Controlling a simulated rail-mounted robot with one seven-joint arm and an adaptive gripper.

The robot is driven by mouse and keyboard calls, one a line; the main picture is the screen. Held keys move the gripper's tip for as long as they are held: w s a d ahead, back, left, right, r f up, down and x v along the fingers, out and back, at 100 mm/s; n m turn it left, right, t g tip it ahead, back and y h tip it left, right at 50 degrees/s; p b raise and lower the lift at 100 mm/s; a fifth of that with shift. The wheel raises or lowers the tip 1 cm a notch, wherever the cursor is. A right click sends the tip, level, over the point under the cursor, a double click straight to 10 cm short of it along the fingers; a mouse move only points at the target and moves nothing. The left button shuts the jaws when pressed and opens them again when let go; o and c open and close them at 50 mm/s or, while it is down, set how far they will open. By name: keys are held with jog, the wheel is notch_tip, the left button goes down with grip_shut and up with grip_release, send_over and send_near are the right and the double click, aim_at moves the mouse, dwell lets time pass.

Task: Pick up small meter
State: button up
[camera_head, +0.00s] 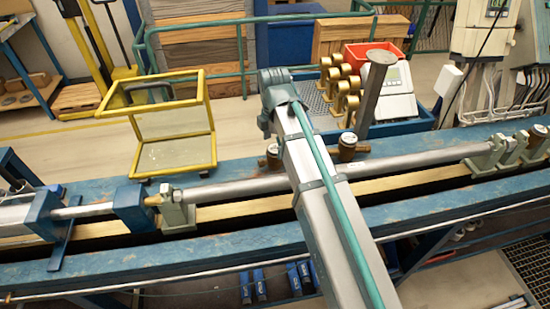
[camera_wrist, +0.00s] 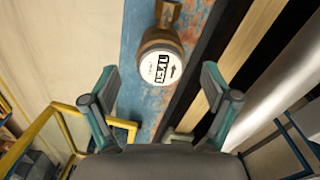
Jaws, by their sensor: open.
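A small meter (camera_wrist: 160,66) with a white round face and brown brass body sits on the worn blue bench edge in the wrist view. My gripper (camera_wrist: 158,80) is open, with one finger at each side of the view and the meter's face between and beyond the fingertips. No contact with the meter shows. In the head view, one small brass meter (camera_head: 347,147) stands on the bench right of my arm. Another (camera_head: 273,157) is partly hidden behind my arm. My gripper is hidden there.
A yellow frame (camera_head: 160,122) stands behind the bench at left; its bars also show in the wrist view (camera_wrist: 62,116). A long metal pipe (camera_head: 240,186) runs along the bench. A blue tray (camera_head: 400,127) behind holds brass parts, a grey device and a red bin (camera_head: 366,56).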

aim_at(275, 157)
jog(key=shift+d+f+p, duration=0.1)
jog(key=shift+f+p, duration=0.9)
jog(key=shift+f, duration=1.95)
jog(key=c, duration=1.5)
grip_shut()
jog(key=shift+r, duration=0.15)
